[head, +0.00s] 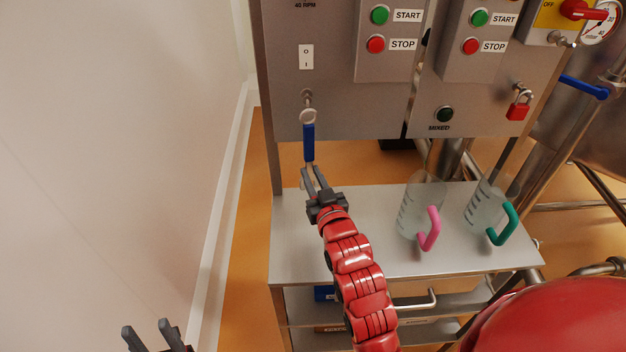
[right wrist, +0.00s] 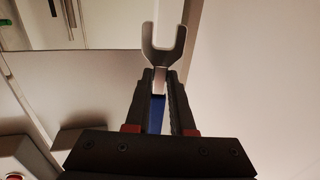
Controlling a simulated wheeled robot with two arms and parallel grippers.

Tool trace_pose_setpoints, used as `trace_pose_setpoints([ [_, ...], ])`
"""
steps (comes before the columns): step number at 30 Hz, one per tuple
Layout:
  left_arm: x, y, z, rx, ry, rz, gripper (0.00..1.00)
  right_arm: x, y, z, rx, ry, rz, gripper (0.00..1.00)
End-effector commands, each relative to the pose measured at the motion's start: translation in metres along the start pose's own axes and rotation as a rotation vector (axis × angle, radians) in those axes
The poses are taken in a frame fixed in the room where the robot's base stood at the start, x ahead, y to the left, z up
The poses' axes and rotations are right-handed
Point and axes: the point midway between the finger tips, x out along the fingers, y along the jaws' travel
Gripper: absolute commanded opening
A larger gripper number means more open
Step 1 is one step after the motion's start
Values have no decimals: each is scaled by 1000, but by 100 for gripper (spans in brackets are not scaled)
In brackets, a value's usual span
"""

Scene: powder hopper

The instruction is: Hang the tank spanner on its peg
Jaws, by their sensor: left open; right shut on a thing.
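The tank spanner (head: 308,142) has a blue handle, a metal ring at its top and a forked metal jaw. It is upright in front of the grey panel. Its ring (head: 308,116) is at the peg (head: 307,97), just below the peg's tip in the picture; I cannot tell whether it is around the peg. My right gripper (head: 314,172) is shut on the spanner below the blue handle's visible part. In the right wrist view the forked jaw (right wrist: 163,52) sticks out beyond the fingers (right wrist: 160,85), with blue handle between them. My left gripper (head: 150,333) is open and empty at bottom left.
A steel table (head: 300,245) stands below the panel (head: 330,110). On it are a jug with a pink handle (head: 430,229) and a jug with a green handle (head: 503,224). Start and stop buttons, a switch (head: 306,57) and a red padlock (head: 518,108) are on the panels. A wall closes the left.

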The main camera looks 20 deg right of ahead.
Motion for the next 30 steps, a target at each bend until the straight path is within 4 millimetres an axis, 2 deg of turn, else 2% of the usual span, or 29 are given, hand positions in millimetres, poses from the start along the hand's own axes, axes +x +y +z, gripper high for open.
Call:
trace_pose_setpoints([
  [24, 9, 0, -2, 0, 0, 0, 50, 53, 15, 3, -1, 0, 2, 0],
  [30, -3, 0, 1, 0, 0, 0, 50, 62, 17, 11, 0, 2, 1, 0],
])
